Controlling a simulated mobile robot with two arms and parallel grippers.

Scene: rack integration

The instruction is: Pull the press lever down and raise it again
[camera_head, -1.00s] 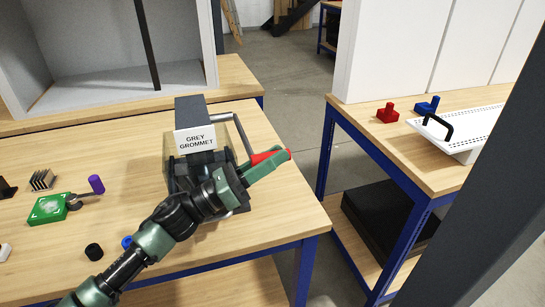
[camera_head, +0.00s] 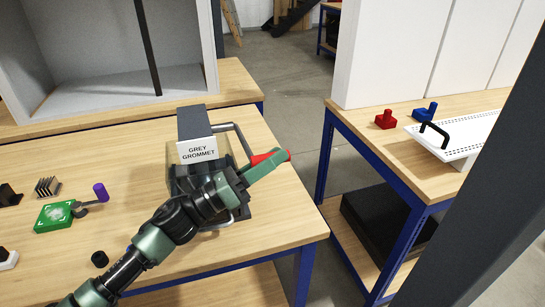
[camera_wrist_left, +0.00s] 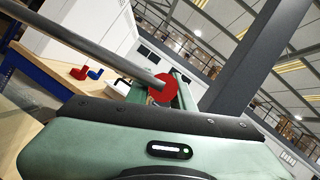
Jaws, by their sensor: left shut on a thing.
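The press (camera_head: 192,124) stands on the wooden table, with a dark top and a white label reading "GREY GROMMET". Its grey lever bar (camera_head: 238,136) runs from the press to a red handle (camera_head: 262,158). My left gripper (camera_head: 268,165) is shut on the red handle at the right side of the press. In the left wrist view the red handle end (camera_wrist_left: 163,88) sits between the fingers, with the grey bar coming in from the upper left. My arm hides the lower front of the press. My right gripper is not in view.
A green board (camera_head: 54,216), a purple-handled tool (camera_head: 99,192), a finned heatsink (camera_head: 47,187) and a black cap (camera_head: 99,259) lie left on the table. A second table at right holds red (camera_head: 385,119) and blue (camera_head: 425,112) pieces and a white panel (camera_head: 466,140). A floor gap separates the tables.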

